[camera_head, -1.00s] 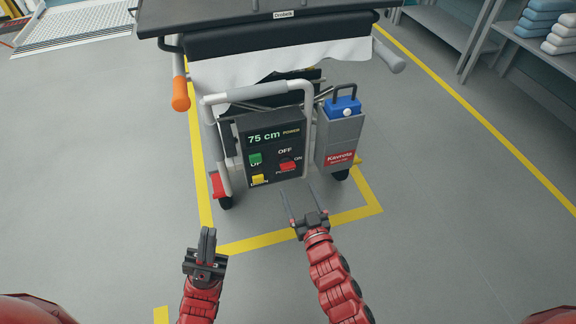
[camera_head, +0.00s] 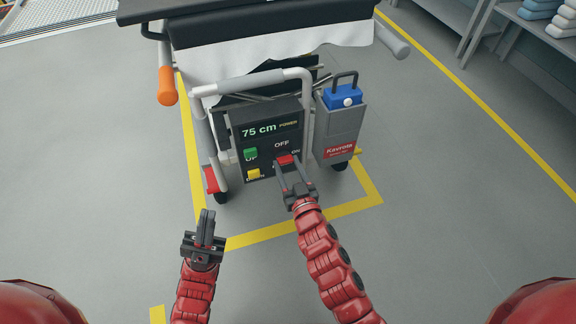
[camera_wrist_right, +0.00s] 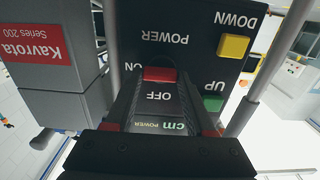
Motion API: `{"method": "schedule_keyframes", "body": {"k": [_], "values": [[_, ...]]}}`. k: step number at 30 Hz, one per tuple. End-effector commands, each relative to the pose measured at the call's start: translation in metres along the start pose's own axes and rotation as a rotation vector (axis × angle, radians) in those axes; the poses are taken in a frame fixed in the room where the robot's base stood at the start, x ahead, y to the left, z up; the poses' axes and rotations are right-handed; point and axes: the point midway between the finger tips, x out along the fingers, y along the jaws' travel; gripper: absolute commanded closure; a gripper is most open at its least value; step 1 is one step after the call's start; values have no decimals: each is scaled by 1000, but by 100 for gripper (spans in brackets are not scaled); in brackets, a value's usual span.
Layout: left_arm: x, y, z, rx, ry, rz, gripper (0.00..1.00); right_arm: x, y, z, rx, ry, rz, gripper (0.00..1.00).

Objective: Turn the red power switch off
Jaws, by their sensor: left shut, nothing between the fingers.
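The red power switch (camera_head: 285,159) is on the dark control panel (camera_head: 254,133) at the end of the bed or trolley. The OFF label is above it and ON is beside it; the exact switch position is hard to tell. The panel display is lit and reads 75 cm. My right gripper (camera_head: 288,162) is open at the panel, one fingertip on each side of the switch. In the right wrist view, turned upside down, the red switch (camera_wrist_right: 160,74) shows between the fingertips; contact cannot be told. My left gripper (camera_head: 205,214) is shut and empty, low in front of the panel.
A green UP button (camera_head: 250,154) and a yellow DOWN button (camera_head: 253,174) sit left of the switch. A grey box with a blue top (camera_head: 342,98) hangs to the right. A push bar (camera_head: 250,82) crosses above the panel. The floor in front is clear.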

Motion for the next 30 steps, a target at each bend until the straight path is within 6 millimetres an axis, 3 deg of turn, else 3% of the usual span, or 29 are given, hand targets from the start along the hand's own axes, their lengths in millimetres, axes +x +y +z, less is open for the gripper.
{"method": "schedule_keyframes", "body": {"k": [1, 8, 20, 30], "values": [[0, 0, 0, 0, 0, 0, 100, 0, 0, 0, 0, 0, 0, 60], [0, 0, 0, 0, 0, 0, 100, 0, 0, 0, 0, 0, 0, 100], [2, -2, 0, 2, 0, -5, 100, 0, 0, -1, -83, 0, 0, 100], [6, -5, -2, 5, 0, -15, 100, 0, -1, -1, -355, 0, 0, 100]]}}
